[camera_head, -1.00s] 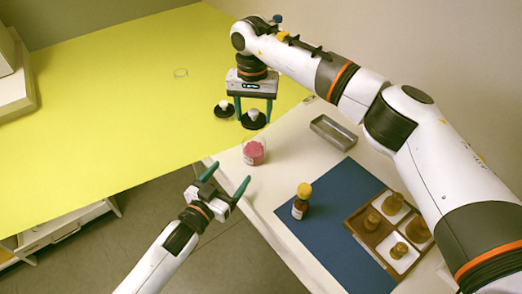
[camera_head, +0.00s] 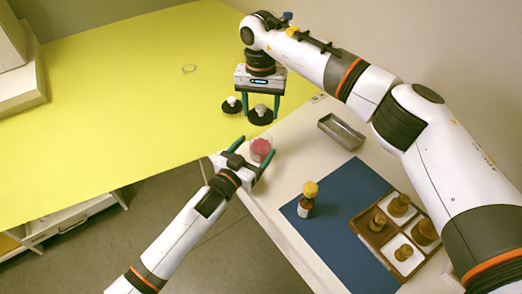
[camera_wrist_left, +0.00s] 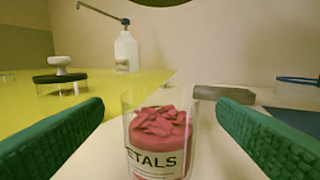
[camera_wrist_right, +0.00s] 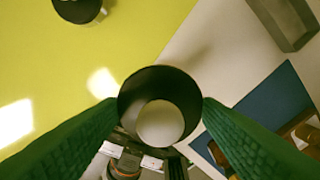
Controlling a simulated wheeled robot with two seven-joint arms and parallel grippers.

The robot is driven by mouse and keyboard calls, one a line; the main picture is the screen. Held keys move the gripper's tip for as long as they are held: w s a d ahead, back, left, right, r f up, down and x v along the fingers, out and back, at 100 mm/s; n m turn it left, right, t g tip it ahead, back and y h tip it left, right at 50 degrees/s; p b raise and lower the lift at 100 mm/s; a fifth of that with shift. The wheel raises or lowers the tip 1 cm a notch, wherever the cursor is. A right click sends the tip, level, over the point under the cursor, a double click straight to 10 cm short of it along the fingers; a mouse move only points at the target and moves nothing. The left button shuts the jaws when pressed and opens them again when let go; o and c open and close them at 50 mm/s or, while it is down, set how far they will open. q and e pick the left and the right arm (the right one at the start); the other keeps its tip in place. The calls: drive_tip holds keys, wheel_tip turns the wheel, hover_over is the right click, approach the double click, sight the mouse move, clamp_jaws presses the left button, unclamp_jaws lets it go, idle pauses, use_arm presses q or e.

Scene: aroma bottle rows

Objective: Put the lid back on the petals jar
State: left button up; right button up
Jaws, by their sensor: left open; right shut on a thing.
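The petals jar (camera_head: 261,149) is clear glass filled with pink petals, standing upright and lidless on the white table near its corner. In the left wrist view the jar (camera_wrist_left: 158,145) is centred between my open left fingers, apart from both. My left gripper (camera_head: 253,150) is open at the jar's near side. My right gripper (camera_head: 262,108) points down, shut on a black round lid (camera_wrist_right: 160,85) with a white knob. The held lid (camera_head: 261,118) is by the yellow table's edge, beyond the jar; whether it touches the surface I cannot tell.
A similar black lid with white knob (camera_head: 231,106) is left of the held one. A glass ring (camera_head: 189,69) lies on the yellow table. A metal tray (camera_head: 341,131), an amber bottle (camera_head: 307,200) on a blue mat and a wooden box (camera_head: 366,237) of bottles stand right.

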use_arm(q)
drive_tip(key=shift+x, duration=2)
drive_tip(key=c, duration=1.5)
use_arm(e)
drive_tip(key=shift+f, duration=2.45)
drive_tip(key=shift+f, duration=0.9)
drive_tip(key=shift+f, duration=0.6)
use_arm(q)
drive_tip(key=shift+s+r, duration=0.1)
use_arm(e)
drive_tip(key=shift+s+f, duration=0.1)
drive_tip(key=shift+f, duration=0.15)
drive_tip(key=shift+r, duration=0.1)
